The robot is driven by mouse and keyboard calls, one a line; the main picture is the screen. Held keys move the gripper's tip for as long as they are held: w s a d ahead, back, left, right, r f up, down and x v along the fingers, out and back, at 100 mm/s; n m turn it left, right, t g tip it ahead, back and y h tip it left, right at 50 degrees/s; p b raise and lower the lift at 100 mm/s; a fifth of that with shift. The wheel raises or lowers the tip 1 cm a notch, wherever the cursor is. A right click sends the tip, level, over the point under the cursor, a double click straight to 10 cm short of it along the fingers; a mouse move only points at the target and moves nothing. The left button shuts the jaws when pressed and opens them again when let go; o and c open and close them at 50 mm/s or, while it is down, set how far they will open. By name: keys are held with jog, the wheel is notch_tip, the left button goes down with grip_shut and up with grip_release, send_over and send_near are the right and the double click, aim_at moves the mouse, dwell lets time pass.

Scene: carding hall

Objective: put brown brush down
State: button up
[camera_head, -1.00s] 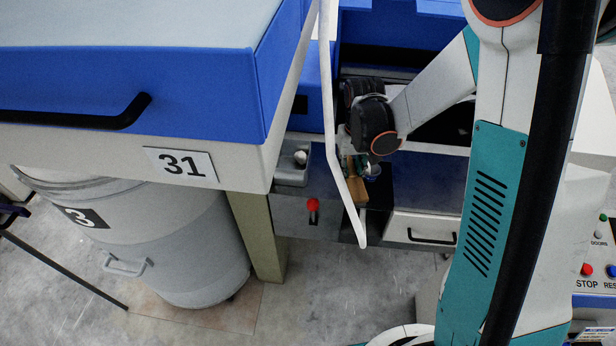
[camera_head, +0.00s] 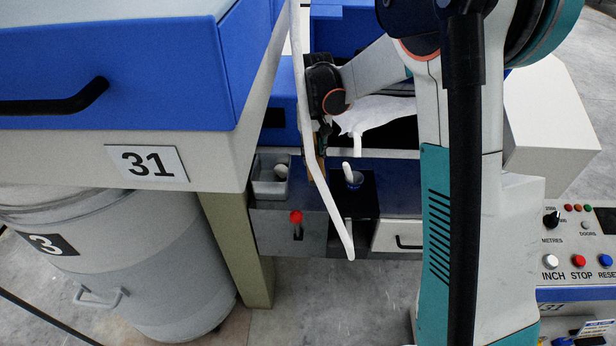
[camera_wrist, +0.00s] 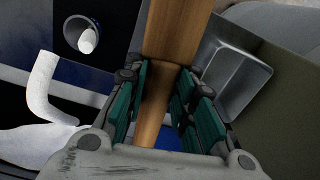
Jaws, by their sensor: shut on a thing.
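The brown brush (camera_wrist: 175,25) has a wooden handle and runs lengthwise between my fingers in the wrist view. My gripper (camera_wrist: 163,85) is shut on it, with teal pads on both sides. In the head view, my gripper (camera_head: 318,140) is above the dark blue shelf (camera_head: 400,185), and a narrow strip of the brush (camera_head: 319,168) shows below it. A white curved bar (camera_head: 318,178) partly covers the brush there. The brush's far end is out of the wrist view, and I cannot tell whether it touches the shelf.
A grey tray (camera_head: 270,187) holding a pale round thing stands left of the brush. A cup (camera_head: 354,180) with a white stick stands to the right on a black patch. A red-knobbed lever (camera_head: 296,218) is on the front. White web (camera_head: 378,114) hangs behind. Machine 31 (camera_head: 148,163) closes the left side.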

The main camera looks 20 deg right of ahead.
jog(key=shift+m, duration=0.7)
jog(key=w+r, duration=0.1)
jog(key=r, duration=0.1)
jog(key=w+r, duration=0.2)
jog(key=r, duration=0.1)
jog(key=w+r+p, duration=0.1)
jog(key=w+r, duration=0.1)
jog(key=shift+w+r, duration=0.15)
notch_tip(320, 180, down, 20)
jog(key=b, duration=0.5)
jog(key=shift+r, duration=0.15)
jog(key=o, duration=1)
